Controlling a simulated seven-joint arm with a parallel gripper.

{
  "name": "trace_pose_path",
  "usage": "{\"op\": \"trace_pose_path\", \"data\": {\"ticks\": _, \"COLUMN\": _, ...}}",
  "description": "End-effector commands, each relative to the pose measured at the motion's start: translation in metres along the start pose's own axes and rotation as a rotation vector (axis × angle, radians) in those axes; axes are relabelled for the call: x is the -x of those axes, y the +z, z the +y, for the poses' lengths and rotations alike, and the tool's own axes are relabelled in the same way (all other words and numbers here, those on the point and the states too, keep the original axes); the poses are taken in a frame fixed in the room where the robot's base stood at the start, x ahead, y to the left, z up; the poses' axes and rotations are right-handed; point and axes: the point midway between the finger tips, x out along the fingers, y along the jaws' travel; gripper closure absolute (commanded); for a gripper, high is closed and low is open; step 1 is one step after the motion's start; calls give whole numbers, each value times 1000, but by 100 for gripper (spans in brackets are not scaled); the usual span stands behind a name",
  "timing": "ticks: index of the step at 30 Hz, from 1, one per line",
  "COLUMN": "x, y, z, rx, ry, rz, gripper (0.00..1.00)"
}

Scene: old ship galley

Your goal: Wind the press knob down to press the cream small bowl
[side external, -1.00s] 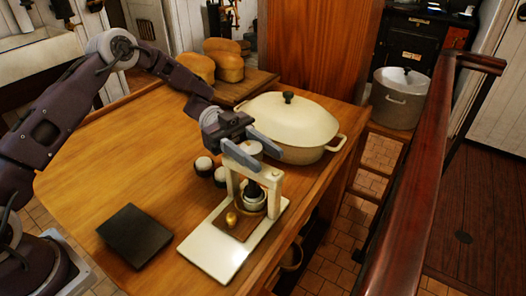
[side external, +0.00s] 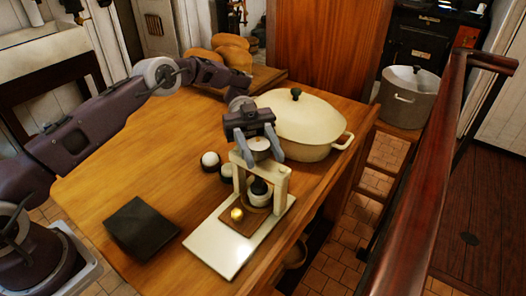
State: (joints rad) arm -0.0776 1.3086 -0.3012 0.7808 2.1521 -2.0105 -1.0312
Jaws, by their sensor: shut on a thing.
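The press has a cream frame (side external: 282,188) on a white base plate (side external: 217,247) near the table's right edge. Its pale round press knob (side external: 259,144) is at the top of the frame. My gripper (side external: 258,154) is shut on the knob, one grey finger on each side. The cream small bowl (side external: 258,199) sits under the frame, with the dark press head (side external: 259,186) directly above it or in its mouth; I cannot tell if they touch. A small gold dome (side external: 237,213) on the base glows brightly.
A large cream lidded pot (side external: 310,122) stands close behind the press. Two dark jars with white tops (side external: 210,160) stand just left of it. A black slab (side external: 141,227) lies at the front left. The table's left middle (side external: 130,165) is clear.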

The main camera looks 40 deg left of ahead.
Motion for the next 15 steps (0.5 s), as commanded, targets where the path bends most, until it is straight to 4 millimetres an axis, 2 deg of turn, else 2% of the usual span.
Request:
{"op": "trace_pose_path", "data": {"ticks": 7, "x": 0, "y": -2, "z": 0, "rx": -3, "ry": 2, "rz": 5, "gripper": 98}}
{"op": "trace_pose_path", "data": {"ticks": 8, "x": -1, "y": -2, "z": 0, "rx": -3, "ry": 2, "rz": 5, "gripper": 55}}
{"op": "trace_pose_path", "data": {"ticks": 9, "x": -1, "y": -2, "z": 0, "rx": -3, "ry": 2, "rz": 5, "gripper": 47}}
{"op": "trace_pose_path", "data": {"ticks": 11, "x": 0, "y": -2, "z": 0, "rx": -3, "ry": 1, "rz": 4, "gripper": 36}}
{"op": "trace_pose_path", "data": {"ticks": 15, "x": 0, "y": -1, "z": 0, "rx": -2, "ry": 0, "rz": 3, "gripper": 35}}
